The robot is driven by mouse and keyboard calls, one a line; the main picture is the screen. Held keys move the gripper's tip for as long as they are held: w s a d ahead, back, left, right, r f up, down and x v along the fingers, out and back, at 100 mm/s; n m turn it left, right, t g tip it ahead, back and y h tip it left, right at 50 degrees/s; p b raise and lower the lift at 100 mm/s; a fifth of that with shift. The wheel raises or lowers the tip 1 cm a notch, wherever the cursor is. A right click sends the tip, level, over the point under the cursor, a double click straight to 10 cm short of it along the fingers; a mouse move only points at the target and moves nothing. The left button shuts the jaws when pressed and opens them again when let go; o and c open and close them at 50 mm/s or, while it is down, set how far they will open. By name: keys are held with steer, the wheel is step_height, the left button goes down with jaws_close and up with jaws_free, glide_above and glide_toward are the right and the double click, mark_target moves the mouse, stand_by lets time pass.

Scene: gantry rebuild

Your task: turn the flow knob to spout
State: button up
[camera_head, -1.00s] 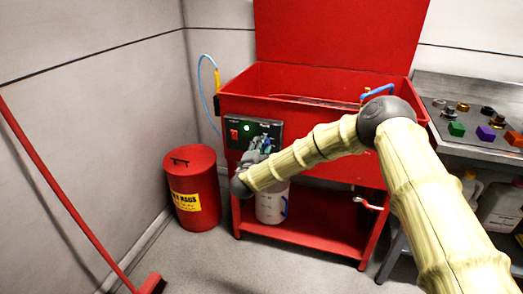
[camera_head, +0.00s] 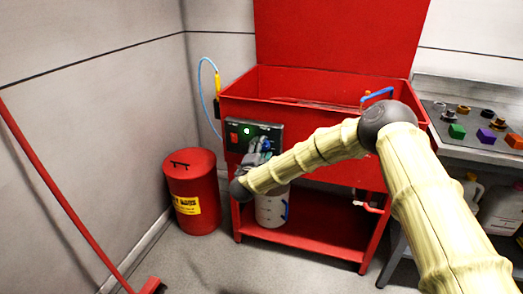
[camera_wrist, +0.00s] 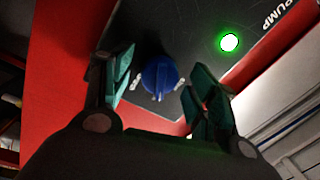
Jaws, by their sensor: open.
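The flow knob is a round blue knob (camera_wrist: 160,75) with a raised ridge, on a black control panel (camera_wrist: 200,30) in the wrist view. In the head view the blue knob (camera_head: 267,144) shows small at the panel's right part, partly hidden by my gripper. My gripper (camera_wrist: 164,84) is open, its green-padded fingers on either side of the knob in the picture, with gaps visible. Whether the fingertips reach the knob's depth is unclear. In the head view my gripper (camera_head: 260,152) is just below and in front of the panel. The spout marking is not readable.
A lit green light (camera_wrist: 229,42) beside a PUMP label is on the panel. The panel is on a red parts washer (camera_head: 330,150) with its lid up. A white bucket (camera_head: 270,211) stands on its lower shelf. A red rag bin (camera_head: 190,190) stands left.

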steer(key=shift+s, duration=0.15)
steer(key=v, duration=1.1)
steer(key=shift+s, duration=0.4)
steer(key=shift+a+f, duration=0.1)
steer(key=shift+a, duration=0.05)
